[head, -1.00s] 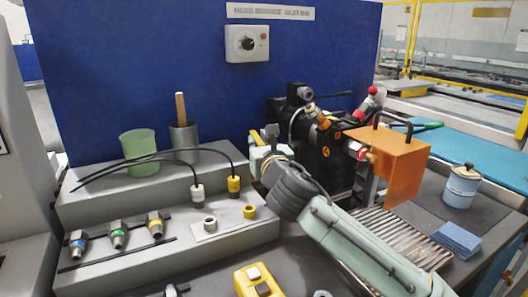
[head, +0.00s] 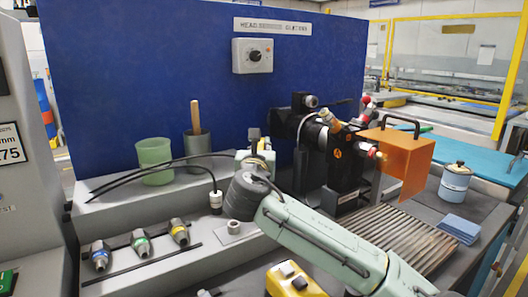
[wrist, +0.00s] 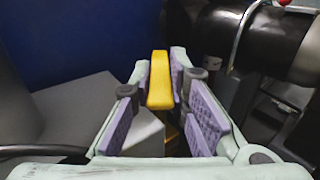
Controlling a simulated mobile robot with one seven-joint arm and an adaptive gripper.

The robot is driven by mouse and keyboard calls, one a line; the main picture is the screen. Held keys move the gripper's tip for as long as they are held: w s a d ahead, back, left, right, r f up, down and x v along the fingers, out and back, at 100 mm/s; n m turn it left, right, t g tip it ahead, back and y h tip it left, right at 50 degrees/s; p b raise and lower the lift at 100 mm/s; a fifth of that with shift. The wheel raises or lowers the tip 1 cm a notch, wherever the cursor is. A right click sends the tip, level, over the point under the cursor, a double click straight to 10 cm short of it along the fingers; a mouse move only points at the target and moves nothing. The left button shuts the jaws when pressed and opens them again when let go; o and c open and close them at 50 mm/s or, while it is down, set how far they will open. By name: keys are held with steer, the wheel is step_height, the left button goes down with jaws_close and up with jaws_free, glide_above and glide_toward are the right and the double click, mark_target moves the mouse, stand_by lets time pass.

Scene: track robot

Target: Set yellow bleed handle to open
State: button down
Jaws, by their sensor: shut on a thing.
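A yellow handle (wrist: 160,82) stands lengthwise between the purple finger pads of my gripper (wrist: 161,68) in the wrist view. The fingertips are closed in on both of its sides. Its far end and whatever it is mounted on are hidden. In the head view my gripper (head: 258,148) is partly hidden behind my arm's dark wrist, left of the black machine head (head: 345,165). The handle cannot be made out clearly there. I cannot tell from these frames which setting it is at.
An orange guard box (head: 402,158) and red-tipped levers sit right of my gripper. A blue panel (head: 130,80) stands behind. A grey step with a green cup (head: 154,162) and several fittings lies left. A yellow button box (head: 292,284) is below my arm.

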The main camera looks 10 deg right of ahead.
steer(key=shift+w+a+f+m+g+h+b, duration=0.15)
steer(key=shift+a+m+g+h, duration=0.2)
steer(key=shift+m+h, duration=0.35)
steer(key=shift+w+a+r+m+g+h+b, duration=0.1)
steer(key=shift+a+m+g+h, duration=0.3)
steer(key=shift+h, duration=0.55)
steer(key=shift+w+a+f+m+g+h+b, duration=0.15)
steer(key=shift+a+m+g+h, duration=0.15)
steer(key=shift+m+h, duration=0.45)
steer(key=shift+r, duration=0.1)
steer(key=c, duration=1.5)
jaws_free()
steer(key=shift+c, duration=0.2)
steer(key=v, duration=1.2)
